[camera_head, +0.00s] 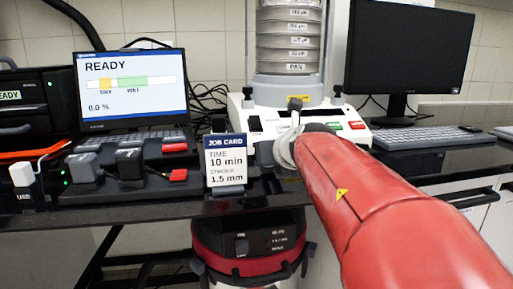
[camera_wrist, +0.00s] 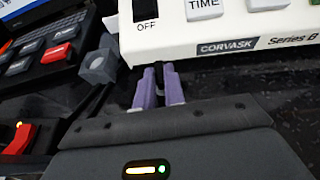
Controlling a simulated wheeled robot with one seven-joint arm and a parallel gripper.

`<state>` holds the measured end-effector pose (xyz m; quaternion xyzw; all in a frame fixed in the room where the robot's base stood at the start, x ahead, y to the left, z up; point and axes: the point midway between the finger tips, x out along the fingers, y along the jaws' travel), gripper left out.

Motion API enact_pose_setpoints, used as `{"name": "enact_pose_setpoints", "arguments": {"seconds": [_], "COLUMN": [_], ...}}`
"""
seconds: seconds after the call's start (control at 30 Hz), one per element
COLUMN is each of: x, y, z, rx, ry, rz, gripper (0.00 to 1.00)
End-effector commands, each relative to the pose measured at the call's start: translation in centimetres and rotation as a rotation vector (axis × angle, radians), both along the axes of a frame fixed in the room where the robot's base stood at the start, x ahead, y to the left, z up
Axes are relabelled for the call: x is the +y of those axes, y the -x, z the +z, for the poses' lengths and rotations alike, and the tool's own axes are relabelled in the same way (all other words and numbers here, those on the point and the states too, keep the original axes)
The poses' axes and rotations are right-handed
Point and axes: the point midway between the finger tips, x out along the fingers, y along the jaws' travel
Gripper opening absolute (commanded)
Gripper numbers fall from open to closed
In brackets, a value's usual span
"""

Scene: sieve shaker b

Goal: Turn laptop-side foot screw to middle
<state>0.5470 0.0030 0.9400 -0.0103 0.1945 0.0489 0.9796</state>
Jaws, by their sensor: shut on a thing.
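The cream sieve shaker base (camera_head: 250,122) stands on the dark bench with a stack of sieves (camera_head: 290,38) on it. Its front, marked CORVASK, fills the top of the wrist view (camera_wrist: 180,48). The laptop (camera_head: 133,88) is to the left of the shaker. My gripper (camera_wrist: 159,72) has its two purple fingers almost together at the shaker's lower front edge, below the OFF switch. They are shut on the laptop-side foot screw, which the fingers and the base hide almost wholly. In the head view my red arm hides the gripper.
A job card (camera_head: 226,160) reading 10 min and 1.5 mm stands at the bench's front edge. Grey and black blocks (camera_head: 84,167) and red connectors lie left of it. A monitor (camera_head: 409,48) and keyboard (camera_head: 425,138) are at the right. A vacuum (camera_head: 250,245) stands below.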

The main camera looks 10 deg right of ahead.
Motion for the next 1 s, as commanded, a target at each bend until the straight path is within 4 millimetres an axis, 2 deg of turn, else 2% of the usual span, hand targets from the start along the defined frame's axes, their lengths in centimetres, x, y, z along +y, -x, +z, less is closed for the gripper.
{"name": "enact_pose_setpoints", "arguments": {"seconds": [0.33, 0.8, 0.83, 0.87, 1.0], "x": [0.14, 0.22, 0.22, 0.22, 0.22], "y": [0.0, -0.01, -0.01, -0.01, -0.01], "z": [0.01, -0.06, -0.06, -0.06, -0.05], "rx": [-0.001, 0.002, 0.002, 0.002, 0.001], "ry": [0.001, 0.0, 0.0, 0.0, 0.0], "rz": [-0.094, -0.101, -0.101, -0.101, -0.101], "gripper": [0.0, 0.0, 0.15, 0.19, 0.2]}}
